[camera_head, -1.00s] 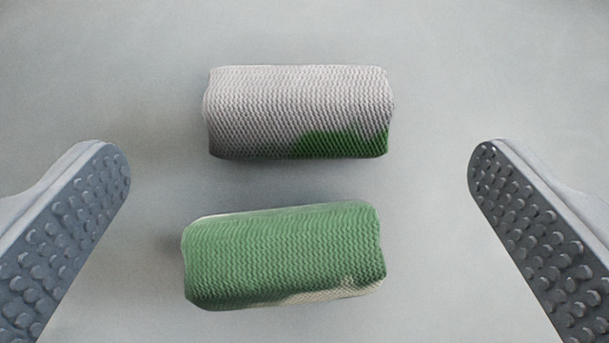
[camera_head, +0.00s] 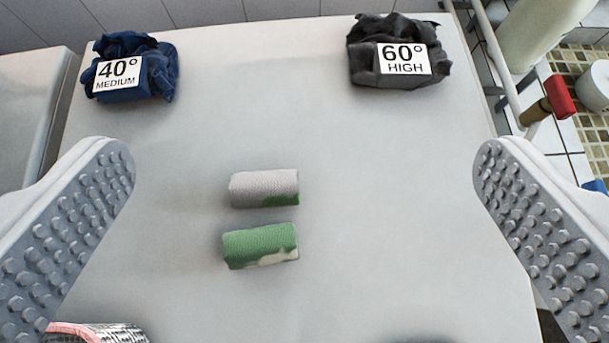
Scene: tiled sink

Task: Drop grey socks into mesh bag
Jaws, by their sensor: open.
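The grey socks (camera_head: 263,187) are a rolled bundle with a green patch at the lower right, lying on the pale surface near the middle. A green rolled bundle (camera_head: 260,244) with a pale patch lies just below them, apart. My gripper (camera_head: 304,155) is open and empty, with its studded fingers wide apart at the left and right. Both bundles lie beyond it, on the surface. No mesh bag can be told for certain; a pink-rimmed, mesh-like object (camera_head: 95,333) is cut off at the bottom left edge.
A blue cloth bundle (camera_head: 160,75) labelled 40° MEDIUM sits at the back left. A dark grey bundle (camera_head: 400,78) labelled 60° HIGH sits at the back right. A rail (camera_head: 500,65) runs along the right edge. The surface right of the rolls is clear.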

